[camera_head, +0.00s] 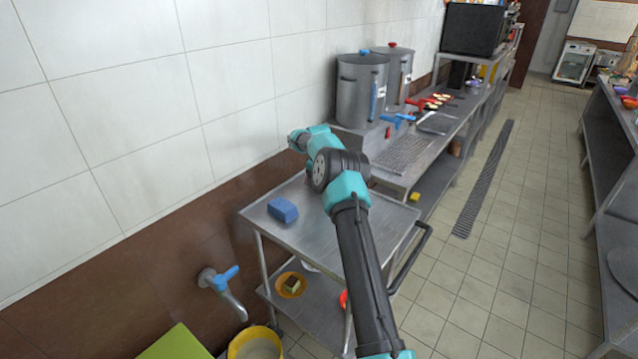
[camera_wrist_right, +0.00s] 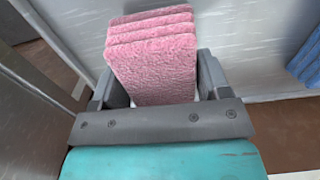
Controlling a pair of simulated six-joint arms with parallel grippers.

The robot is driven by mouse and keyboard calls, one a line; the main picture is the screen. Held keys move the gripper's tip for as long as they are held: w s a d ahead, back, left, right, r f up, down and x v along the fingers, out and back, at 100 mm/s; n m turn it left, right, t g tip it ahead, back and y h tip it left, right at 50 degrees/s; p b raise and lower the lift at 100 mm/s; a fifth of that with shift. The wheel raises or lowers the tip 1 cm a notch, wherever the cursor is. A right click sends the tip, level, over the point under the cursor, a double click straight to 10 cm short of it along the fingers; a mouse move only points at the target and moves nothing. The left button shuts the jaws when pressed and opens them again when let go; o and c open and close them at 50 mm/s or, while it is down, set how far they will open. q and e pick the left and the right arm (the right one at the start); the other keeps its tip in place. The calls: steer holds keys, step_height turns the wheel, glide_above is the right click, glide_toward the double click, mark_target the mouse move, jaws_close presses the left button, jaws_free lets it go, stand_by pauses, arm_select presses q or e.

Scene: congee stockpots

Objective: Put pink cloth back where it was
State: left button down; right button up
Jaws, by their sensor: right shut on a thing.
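The pink cloth (camera_wrist_right: 152,62) is a folded, fluffy stack between the two fingers of my right gripper (camera_wrist_right: 158,88) in the right wrist view. The gripper is shut on it, with a finger against each side. In the head view my right arm reaches over the steel cart (camera_head: 325,238), and the arm hides the gripper and the pink cloth. A blue folded cloth (camera_head: 283,210) lies on the cart's top at the left; its edge also shows at the right of the right wrist view (camera_wrist_right: 305,62). My left gripper is in neither view.
Two steel stockpots (camera_head: 361,90) stand on the counter behind the cart. The cart's lower shelf holds an orange bowl (camera_head: 291,285). A wall tap (camera_head: 219,279) is left of the cart, above a yellow bucket (camera_head: 256,343). The cart's top around the blue cloth is bare.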

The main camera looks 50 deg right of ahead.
steer(key=shift+f, duration=0.7)
steer(key=shift+f, duration=0.1)
steer(key=o, duration=0.9)
step_height(320, 180, up, 12)
steer(key=shift+r, duration=0.1)
